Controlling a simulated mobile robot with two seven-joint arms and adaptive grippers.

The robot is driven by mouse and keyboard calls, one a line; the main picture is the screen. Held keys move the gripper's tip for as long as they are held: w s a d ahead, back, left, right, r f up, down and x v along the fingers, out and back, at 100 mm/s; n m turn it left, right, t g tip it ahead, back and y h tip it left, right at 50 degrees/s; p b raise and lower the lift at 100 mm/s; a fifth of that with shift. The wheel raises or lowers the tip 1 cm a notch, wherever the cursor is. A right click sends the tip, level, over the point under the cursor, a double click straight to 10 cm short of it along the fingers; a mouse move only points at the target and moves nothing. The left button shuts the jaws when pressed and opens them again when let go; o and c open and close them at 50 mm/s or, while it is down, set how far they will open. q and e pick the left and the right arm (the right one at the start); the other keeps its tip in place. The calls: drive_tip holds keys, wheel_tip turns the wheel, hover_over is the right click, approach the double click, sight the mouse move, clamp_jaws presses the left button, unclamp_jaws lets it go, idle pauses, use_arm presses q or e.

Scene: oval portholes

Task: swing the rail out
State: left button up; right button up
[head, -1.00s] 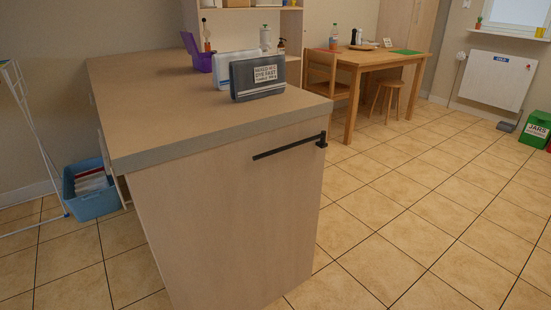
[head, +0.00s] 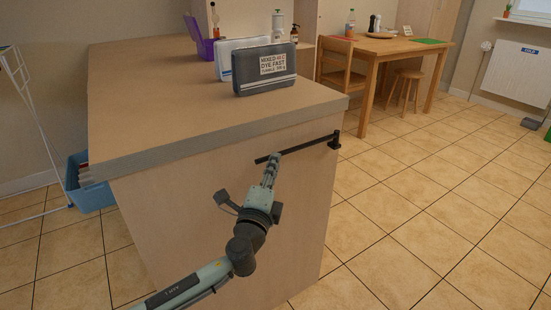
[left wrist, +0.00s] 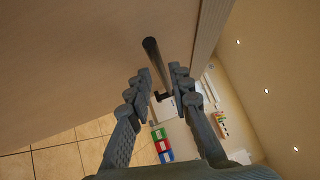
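The rail (head: 305,149) is a thin black bar that lies along the top of the counter's end panel, just under the worktop edge. Its bracket is at the right corner. My left gripper (head: 271,166) is at the rail's left, free end. In the left wrist view, the rail (left wrist: 154,62) shows in the gap between the two fingertips of my left gripper (left wrist: 160,72). The fingers are apart and do not visibly press on it. Whether they reach around the bar I cannot tell. My right gripper is in neither view.
The counter (head: 160,100) carries a grey box (head: 264,70), a white box (head: 230,55) and a purple holder (head: 203,45). A blue basket (head: 92,190) stands at its left. The tiled floor (head: 420,200) right of the counter is clear up to the wooden table (head: 385,46).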

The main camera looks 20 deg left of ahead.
use_arm(q)
drive_tip(key=shift+w+a+r, duration=0.15)
drive_tip(key=shift+w, duration=1.1)
clamp_jaws()
